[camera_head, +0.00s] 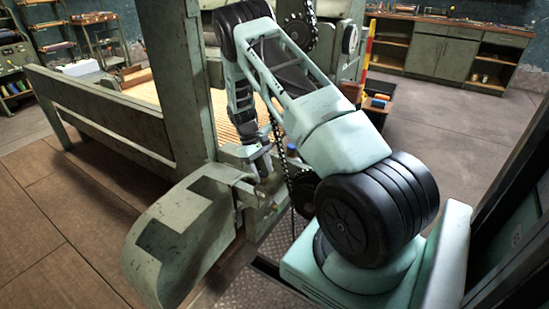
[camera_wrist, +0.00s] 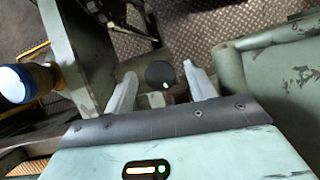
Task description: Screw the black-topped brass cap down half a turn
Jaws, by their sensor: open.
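The black-topped cap (camera_wrist: 159,73) shows in the wrist view as a round black disc with a small white mark near its lower edge. Brownish, brass-like metal shows just below and right of it. My gripper (camera_wrist: 160,69) is open, with one pale finger on each side of the cap and a visible gap to each. Whether the fingertips are level with the cap or above it, I cannot tell. In the head view my gripper (camera_head: 262,172) points down at the green machine housing, and the cap cannot be made out there.
A blue-and-white-topped cylinder with a yellowish band (camera_wrist: 22,83) stands left of my gripper. The green rounded housing (camera_head: 185,235) lies near it on the machine's front. A chain (camera_wrist: 145,22) hangs close by. Chequered metal plate (camera_wrist: 195,30) covers the floor below.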

